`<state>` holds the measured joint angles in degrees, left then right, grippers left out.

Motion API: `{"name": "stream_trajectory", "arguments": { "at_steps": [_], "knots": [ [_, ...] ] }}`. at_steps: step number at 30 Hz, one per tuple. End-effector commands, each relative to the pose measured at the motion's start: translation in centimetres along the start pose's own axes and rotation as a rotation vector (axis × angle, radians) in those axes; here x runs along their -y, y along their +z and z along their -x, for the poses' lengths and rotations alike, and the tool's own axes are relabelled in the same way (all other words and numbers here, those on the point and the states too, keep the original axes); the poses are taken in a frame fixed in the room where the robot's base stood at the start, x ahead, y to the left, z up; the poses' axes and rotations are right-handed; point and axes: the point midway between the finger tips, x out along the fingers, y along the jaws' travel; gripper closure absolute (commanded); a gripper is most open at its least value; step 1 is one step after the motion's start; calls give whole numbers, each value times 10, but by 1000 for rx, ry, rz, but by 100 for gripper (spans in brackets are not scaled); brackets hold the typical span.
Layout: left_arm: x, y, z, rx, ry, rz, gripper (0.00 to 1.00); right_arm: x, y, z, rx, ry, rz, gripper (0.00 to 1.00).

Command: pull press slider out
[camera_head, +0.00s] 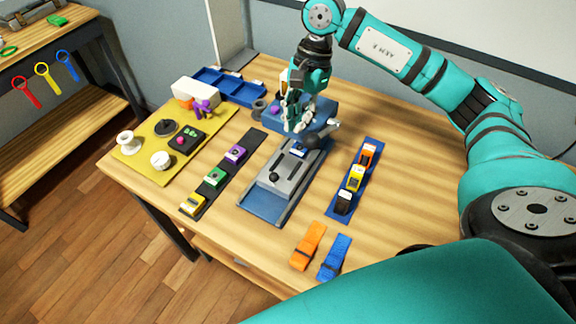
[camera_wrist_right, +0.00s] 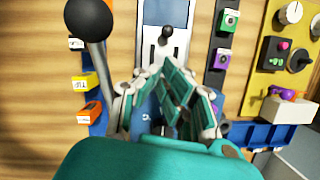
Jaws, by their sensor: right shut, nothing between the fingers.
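The press stands mid-table, with a blue base (camera_head: 262,214) and a grey slider plate (camera_head: 288,172) on it. The plate has dark slots and a small black knob (camera_head: 274,177) near its front end. The plate also shows in the right wrist view (camera_wrist_right: 152,52), with its knob (camera_wrist_right: 168,31) beyond my fingers. My right gripper (camera_head: 298,127) is shut and empty, above the rear of the press, apart from the knob. A press lever with a black ball (camera_wrist_right: 90,19) is close beside the gripper. My left gripper is out of view.
A yellow board (camera_head: 146,166) and blue tray (camera_head: 240,95) are further left.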

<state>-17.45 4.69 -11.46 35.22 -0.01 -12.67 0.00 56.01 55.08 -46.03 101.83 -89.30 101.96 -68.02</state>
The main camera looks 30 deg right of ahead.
Motion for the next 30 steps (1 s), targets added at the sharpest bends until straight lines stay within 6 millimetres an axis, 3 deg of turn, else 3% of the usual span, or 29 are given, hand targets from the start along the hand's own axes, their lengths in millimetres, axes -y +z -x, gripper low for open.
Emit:
{"name": "stream_trajectory", "arguments": {
  "at_steps": [3, 6, 11, 22, 30],
  "knots": [
    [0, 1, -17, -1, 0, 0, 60, 0, -5, -16, 0, 0, 0, 100],
    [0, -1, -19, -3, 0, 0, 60, 0, -6, -20, 0, 1, 0, 100],
    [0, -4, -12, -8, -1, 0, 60, -1, -5, -34, 1, 4, 0, 100],
    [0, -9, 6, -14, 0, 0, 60, -1, -4, -98, 2, 4, -1, 100],
    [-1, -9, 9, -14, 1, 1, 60, 0, -5, -117, 0, 1, 0, 100]
  ]
}}
